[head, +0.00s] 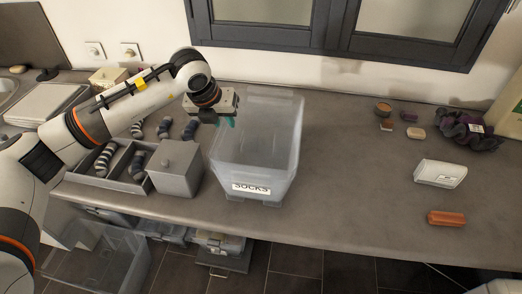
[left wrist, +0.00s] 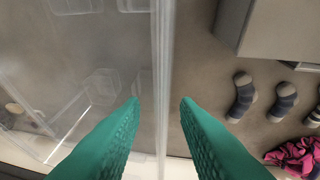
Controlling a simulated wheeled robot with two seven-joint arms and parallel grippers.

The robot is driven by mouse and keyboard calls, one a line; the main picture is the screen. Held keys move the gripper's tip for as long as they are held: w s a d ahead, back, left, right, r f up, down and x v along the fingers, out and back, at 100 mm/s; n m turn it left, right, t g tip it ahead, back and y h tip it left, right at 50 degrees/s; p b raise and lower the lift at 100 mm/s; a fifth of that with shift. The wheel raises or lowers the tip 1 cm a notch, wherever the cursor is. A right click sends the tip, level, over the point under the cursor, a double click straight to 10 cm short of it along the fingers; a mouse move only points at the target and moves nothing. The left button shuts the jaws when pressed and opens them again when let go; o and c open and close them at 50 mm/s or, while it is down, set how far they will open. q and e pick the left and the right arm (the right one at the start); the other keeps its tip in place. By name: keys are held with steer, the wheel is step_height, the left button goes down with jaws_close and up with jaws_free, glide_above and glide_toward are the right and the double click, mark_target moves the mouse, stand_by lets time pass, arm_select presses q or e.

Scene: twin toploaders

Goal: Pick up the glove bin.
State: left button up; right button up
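A clear plastic bin labelled SOCKS (head: 262,150) stands upright on the counter; it looks empty. No bin with a glove label is readable. My left gripper (head: 226,122) is at the upper left side of the SOCKS bin. In the left wrist view its green fingers (left wrist: 160,103) are apart, with the bin's wall (left wrist: 162,60) running between them; neither finger clearly touches it. My right gripper is not in view.
A grey box (head: 174,167) and a divided tray (head: 122,166) with striped socks sit left of the bin. Loose dark socks (left wrist: 243,95) and a pink cloth (left wrist: 296,157) lie nearby. A white packet (head: 440,173) and an orange block (head: 446,218) lie right. The counter between is clear.

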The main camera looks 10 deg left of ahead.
arm_select(q)
jaws_close()
stand_by(1.4)
